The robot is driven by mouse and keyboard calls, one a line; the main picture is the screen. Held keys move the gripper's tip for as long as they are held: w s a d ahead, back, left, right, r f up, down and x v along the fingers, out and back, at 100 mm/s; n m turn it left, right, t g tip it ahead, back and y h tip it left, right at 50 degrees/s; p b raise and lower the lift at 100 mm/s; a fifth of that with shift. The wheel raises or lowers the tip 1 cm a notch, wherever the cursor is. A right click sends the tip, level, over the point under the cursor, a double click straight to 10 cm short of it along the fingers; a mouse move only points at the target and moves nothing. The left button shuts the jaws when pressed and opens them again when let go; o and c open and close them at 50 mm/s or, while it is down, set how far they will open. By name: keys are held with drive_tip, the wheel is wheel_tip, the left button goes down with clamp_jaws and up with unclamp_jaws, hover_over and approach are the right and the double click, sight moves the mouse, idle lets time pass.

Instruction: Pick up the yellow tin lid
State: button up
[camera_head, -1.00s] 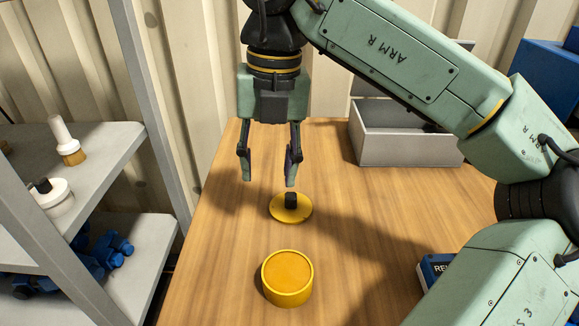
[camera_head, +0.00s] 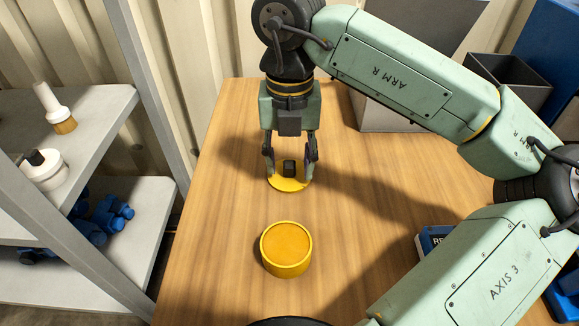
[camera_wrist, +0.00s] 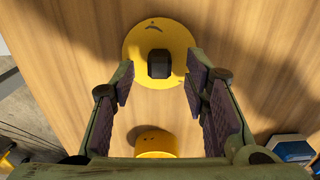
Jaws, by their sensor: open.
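The yellow tin lid (camera_head: 290,184) lies flat on the wooden table with its black knob (camera_head: 289,168) pointing up. It also shows in the wrist view (camera_wrist: 177,38), with the dark knob (camera_wrist: 159,64) at its middle. My gripper (camera_head: 290,172) points down over the lid, open, with one finger on each side of the knob. In the wrist view the knob is between and slightly beyond the fingers (camera_wrist: 160,88), with a gap on both sides. A round yellow tin (camera_head: 286,250) stands on the table in front of the lid.
A grey bin (camera_head: 385,112) stands at the back right of the table (camera_head: 350,240). A blue box (camera_head: 432,240) lies at the right, partly behind my arm. A grey shelf (camera_head: 100,105) with a brush and a white jar stands at the left.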

drive_tip(key=shift+f, duration=0.7)
drive_tip(key=shift+c, duration=0.4)
clamp_jaws()
